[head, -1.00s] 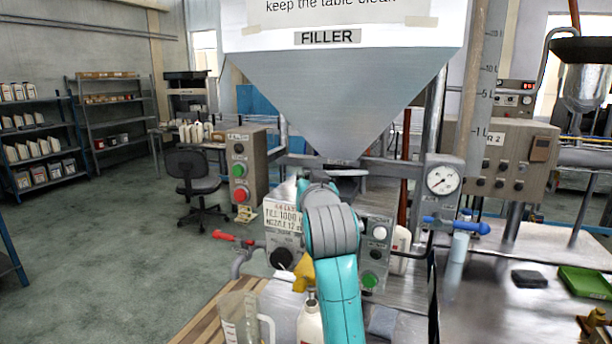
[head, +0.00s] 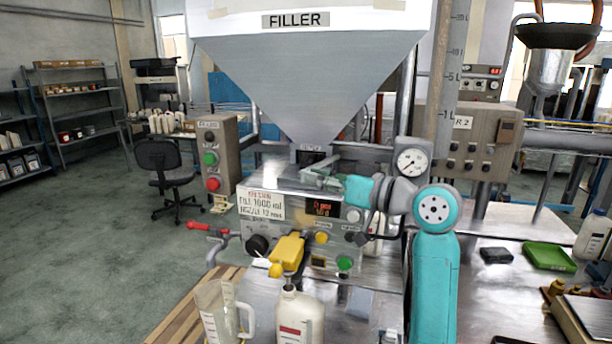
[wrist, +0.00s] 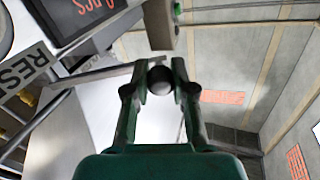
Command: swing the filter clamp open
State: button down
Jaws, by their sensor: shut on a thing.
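The funnel outlet of the filler (head: 312,155) is above the machine's front block, and the clamp area lies just below it, partly hidden by my gripper. My gripper (head: 308,178) reaches in from the right, below the outlet. In the wrist view, my gripper (wrist: 160,82) is shut on a dark round knob (wrist: 161,84) between its green fingertips. A thin grey bar (wrist: 100,74) runs left from beside the knob. I cannot tell how far the clamp is swung.
A yellow nozzle piece (head: 287,252) is above a white bottle (head: 297,315). A clear jug (head: 218,312) stands to its left. A red-handled lever (head: 205,228) sticks out left. A gauge (head: 411,162) and a green tray (head: 549,257) are on the right.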

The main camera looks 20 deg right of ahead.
jog(key=shift+s+d+n+g+y, duration=0.45)
jog(key=shift+d+n+g+y, duration=0.15)
jog(key=shift+y, duration=0.1)
jog(key=c, duration=1)
grip_release()
jog(key=shift+o, duration=0.2)
jog(key=shift+s, duration=0.1)
jog(key=v, duration=1.2)
jog(key=shift+c, duration=0.2)
